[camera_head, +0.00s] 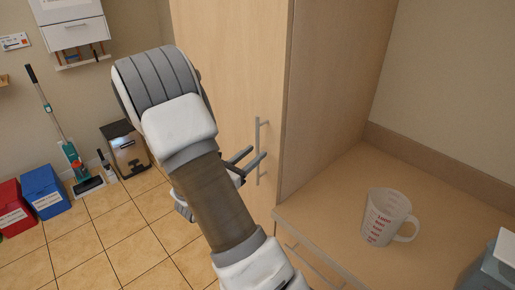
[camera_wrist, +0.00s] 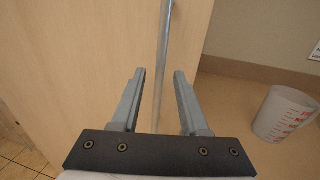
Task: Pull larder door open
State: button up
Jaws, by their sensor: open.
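The larder door (camera_head: 232,60) is a tall light-wood panel, and it looks shut. Its vertical metal bar handle (camera_head: 257,150) is near the door's right edge. In the wrist view the handle (camera_wrist: 163,60) runs down between the two fingers of my gripper (camera_wrist: 159,75). The fingers are apart, one on each side of the bar, with visible gaps. In the head view my gripper (camera_head: 250,160) is at the handle's height, and my arm hides part of the door and the gripper's body.
A countertop (camera_head: 325,200) adjoins the larder on the right, with a measuring cup (camera_head: 387,217) on it. A drawer handle (camera_head: 300,262) shows below. Red (camera_head: 14,208) and blue (camera_head: 45,190) bins and a dark box (camera_head: 125,150) stand at left. The tiled floor between is clear.

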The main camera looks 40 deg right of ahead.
jog(key=shift+x, duration=1.2)
grip_shut()
dwell(0.6)
